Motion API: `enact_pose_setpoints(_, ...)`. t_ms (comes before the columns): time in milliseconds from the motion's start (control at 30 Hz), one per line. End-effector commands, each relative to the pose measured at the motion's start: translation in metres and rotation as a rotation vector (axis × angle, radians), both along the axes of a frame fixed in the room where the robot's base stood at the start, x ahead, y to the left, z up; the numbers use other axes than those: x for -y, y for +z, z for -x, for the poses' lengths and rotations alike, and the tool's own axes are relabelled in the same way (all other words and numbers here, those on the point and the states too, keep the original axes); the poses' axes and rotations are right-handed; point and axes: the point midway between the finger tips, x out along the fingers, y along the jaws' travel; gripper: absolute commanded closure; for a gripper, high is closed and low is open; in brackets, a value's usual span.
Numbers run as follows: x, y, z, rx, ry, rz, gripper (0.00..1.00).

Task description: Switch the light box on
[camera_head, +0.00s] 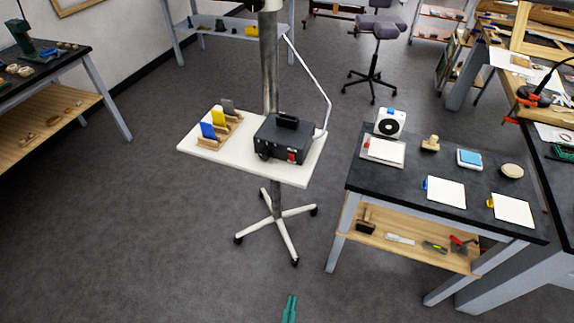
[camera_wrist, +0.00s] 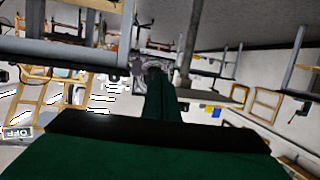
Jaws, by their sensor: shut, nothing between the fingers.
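My gripper (camera_head: 289,308) shows as green fingers at the bottom edge of the head view, over bare floor and well apart from the furniture. In the wrist view its green fingers (camera_wrist: 160,88) lie together, empty. No thing is clearly marked as the light box. A black box (camera_head: 284,138) with a handle and a red switch (camera_head: 291,156) stands on a white stand top. A flat white panel (camera_head: 384,150) with a small red spot lies on the dark table at right. I cannot tell whether either is lit or is the light box.
The white stand top (camera_head: 198,143) also holds blue, yellow and grey pieces in a wooden rack (camera_head: 215,133). Its wheeled base (camera_head: 278,220) spreads below. The dark table (camera_head: 400,185) stands right, with several items. A small "OFF" label (camera_wrist: 18,132) shows in the wrist view. Floor at lower left is clear.

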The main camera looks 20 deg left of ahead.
Motion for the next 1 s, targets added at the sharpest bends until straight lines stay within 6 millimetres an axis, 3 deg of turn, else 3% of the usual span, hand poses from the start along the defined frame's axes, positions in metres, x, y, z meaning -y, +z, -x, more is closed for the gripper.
enact_pose_setpoints(33,-0.010,-0.001,-0.019,0.014,0.009,0.007,1.00)
enact_pose_setpoints(267,-0.050,0.009,-0.095,0.082,-0.017,0.030,1.00)
enact_pose_setpoints(500,-0.095,0.062,-0.165,0.232,-0.094,0.014,1.00)
enact_pose_setpoints(767,-0.128,0.121,-0.198,0.383,-0.162,-0.037,1.00)
enact_pose_setpoints(1000,-0.133,0.134,-0.203,0.415,-0.179,-0.052,1.00)
